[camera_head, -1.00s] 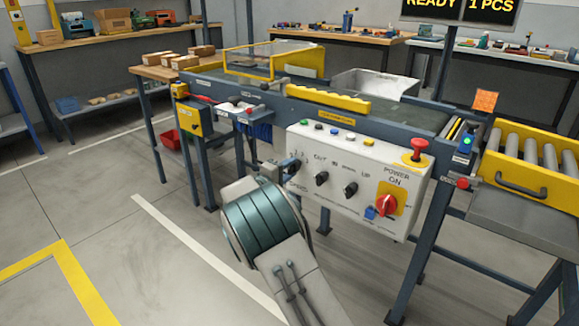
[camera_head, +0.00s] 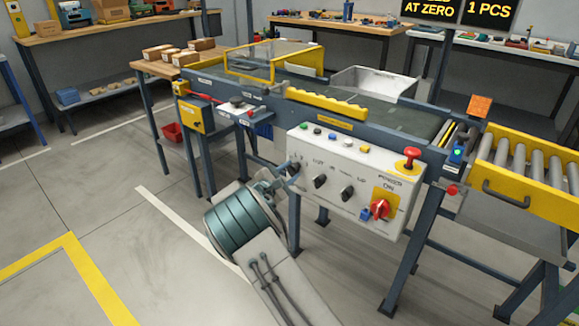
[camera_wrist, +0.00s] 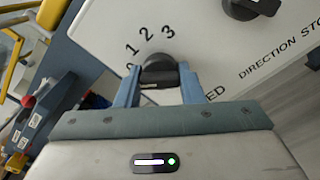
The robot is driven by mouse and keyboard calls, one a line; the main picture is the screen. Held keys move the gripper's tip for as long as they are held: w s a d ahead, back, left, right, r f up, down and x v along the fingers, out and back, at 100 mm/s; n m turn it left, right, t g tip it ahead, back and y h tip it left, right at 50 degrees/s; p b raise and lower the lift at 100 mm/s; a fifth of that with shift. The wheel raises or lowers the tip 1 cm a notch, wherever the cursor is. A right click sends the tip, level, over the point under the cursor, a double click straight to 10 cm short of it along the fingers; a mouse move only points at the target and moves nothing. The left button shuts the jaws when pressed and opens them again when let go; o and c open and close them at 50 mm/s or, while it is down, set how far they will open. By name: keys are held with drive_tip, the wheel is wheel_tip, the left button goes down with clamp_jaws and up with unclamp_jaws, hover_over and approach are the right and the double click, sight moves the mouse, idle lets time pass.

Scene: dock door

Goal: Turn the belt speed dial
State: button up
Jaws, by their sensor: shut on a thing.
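The belt speed dial (camera_wrist: 160,70) is a black knob at the left end of the white control panel (camera_wrist: 215,45). The numbers 1, 2 and 3 curve around it in the wrist view. The dial also shows in the head view (camera_head: 293,169), partly covered by my gripper. My gripper (camera_wrist: 160,85) has its two blue-grey fingers on either side of the dial and is shut on it. The gripper also shows in the head view (camera_head: 280,180). The knob's exact pointer setting is hard to read.
The panel carries two more black knobs (camera_head: 320,181), a red power switch (camera_head: 380,209) and a red mushroom button (camera_head: 411,156). A conveyor (camera_head: 400,119) runs above it. A sign (camera_head: 430,8) reads "AT ZERO" and "1 PCS". Open floor lies at the left.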

drive_tip(key=shift+n+p, duration=0.6)
drive_tip(key=shift+n, duration=0.2)
drive_tip(key=o, duration=1)
drive_tip(key=shift+s, duration=0.1)
drive_tip(key=p+v, duration=0.2)
drive_tip(key=v, duration=1.1)
drive_tip(key=shift+s+a, duration=0.2)
drive_tip(key=shift+s, duration=0.1)
